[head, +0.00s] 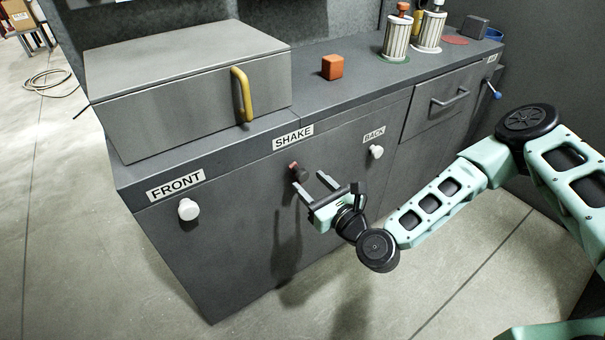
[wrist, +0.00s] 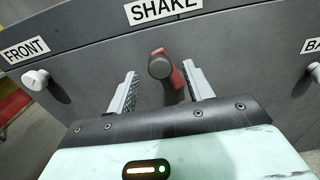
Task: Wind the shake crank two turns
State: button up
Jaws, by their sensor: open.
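The shake crank (head: 298,171) sticks out of the dark cabinet front below the SHAKE label (head: 293,137). It has a dark round knob and a reddish arm. In the wrist view the crank (wrist: 162,68) shows beyond the fingertips, between the two fingers but nearer the right one. My gripper (head: 311,184) is open and empty, in front of the crank and a little to its right in the head view. In the wrist view my gripper (wrist: 160,80) has its fingers spread on either side of the crank's line. I cannot tell whether a finger touches the crank.
White knobs labelled FRONT (head: 188,209) and BACK (head: 376,152) flank the crank. A steel box lid with a yellow handle (head: 241,93), an orange block (head: 332,67) and filter cartridges (head: 397,38) stand on top. A drawer handle (head: 450,98) protrudes at right. Floor ahead is clear.

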aim_at(306, 177)
jog(key=shift+x, duration=2.15)
grip_shut()
jog(key=shift+w+d+f+m+b, duration=0.1)
jog(key=shift+d+f+m+b, duration=0.1)
jog(key=shift+m+b, duration=0.2)
jog(key=shift+w+d+m+b, duration=0.3)
jog(key=shift+d+m+b, duration=0.15)
jog(key=shift+m+b, duration=0.35)
jog(key=shift+w+d+r+m+b, duration=0.2)
jog(key=shift+r+m+b, duration=0.15)
jog(key=shift+m, duration=0.35)
